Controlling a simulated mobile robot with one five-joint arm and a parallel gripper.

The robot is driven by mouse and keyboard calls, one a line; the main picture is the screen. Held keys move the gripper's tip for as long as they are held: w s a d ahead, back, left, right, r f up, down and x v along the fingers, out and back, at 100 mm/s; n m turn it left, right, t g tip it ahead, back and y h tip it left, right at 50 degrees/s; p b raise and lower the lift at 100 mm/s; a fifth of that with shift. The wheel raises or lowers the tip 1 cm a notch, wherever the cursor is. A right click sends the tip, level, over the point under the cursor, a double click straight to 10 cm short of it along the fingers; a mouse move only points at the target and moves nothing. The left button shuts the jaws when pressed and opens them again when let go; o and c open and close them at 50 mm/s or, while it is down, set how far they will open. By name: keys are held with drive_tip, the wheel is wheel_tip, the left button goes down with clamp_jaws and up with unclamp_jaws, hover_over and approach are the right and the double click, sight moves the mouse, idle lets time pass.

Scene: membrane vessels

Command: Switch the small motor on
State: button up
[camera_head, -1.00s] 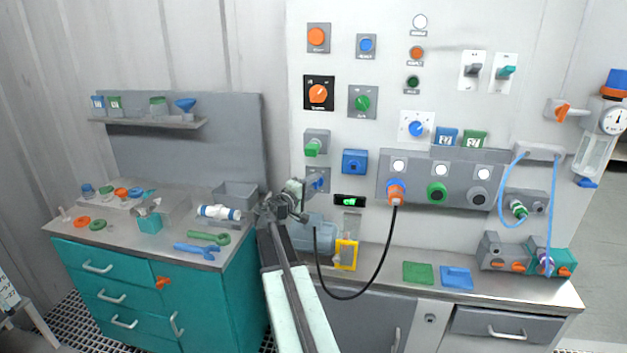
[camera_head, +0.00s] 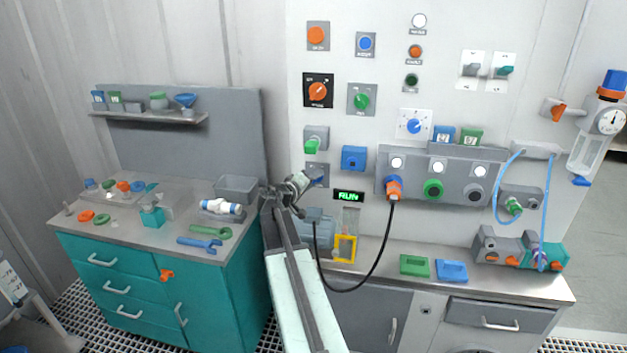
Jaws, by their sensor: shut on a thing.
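The small motor (camera_head: 318,232) is a grey-blue body on the bench at the wall panel, partly hidden behind my arm. A black cable runs from it to an orange plug in the grey socket strip. A grey switch plate with a blue handle (camera_head: 317,181) sits on the panel above the motor. My gripper (camera_head: 307,184) is at this handle and shut on it; the fingertips are small and partly hide it. A small display (camera_head: 349,195) right of the switch shows lit green characters, too small to read surely.
A green push handle (camera_head: 312,146) is just above the switch, and a blue box (camera_head: 354,158) is to its upper right. A yellow frame (camera_head: 345,248) stands right of the motor. The black cable (camera_head: 368,276) hangs over the bench front. A teal cabinet (camera_head: 140,285) with tools stands left.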

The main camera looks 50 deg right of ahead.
drive_tip(key=o, duration=1.4)
drive_tip(key=p+v, duration=0.1)
drive_tip(key=v, duration=0.6)
drive_tip(key=shift+s+a, duration=0.15)
drive_tip(key=shift+a, duration=0.25)
